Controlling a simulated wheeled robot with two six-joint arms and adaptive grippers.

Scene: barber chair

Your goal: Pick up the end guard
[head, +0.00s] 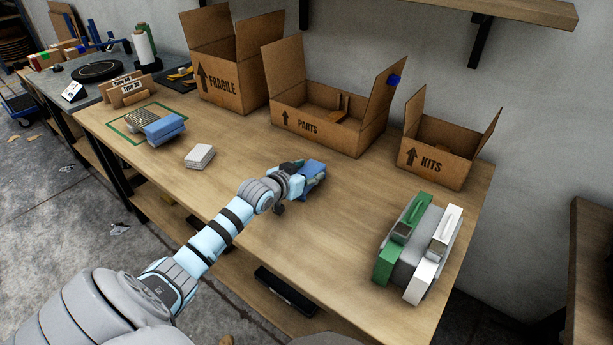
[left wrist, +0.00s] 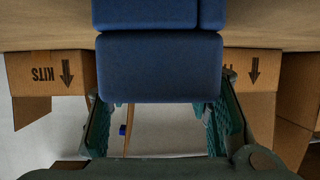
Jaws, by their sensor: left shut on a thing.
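A blue block-shaped piece (head: 313,170), which looks to be the end guard, is in my left gripper (head: 296,180) over the middle of the table. In the left wrist view the blue piece (left wrist: 160,66) fills the top centre, between the two green-grey fingers (left wrist: 160,130). The gripper is shut on it. Whether the piece touches the table is hard to tell. A green, grey and white assembly (head: 417,247) stands at the right of the table. My right gripper is not in view.
Open cartons marked FRAGILE (head: 221,87), PARTS (head: 308,127) and KITS (head: 432,163) line the back of the wooden table (head: 250,235). A white stack (head: 200,156) and more blue pieces (head: 165,128) lie at left. The table between gripper and assembly is clear.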

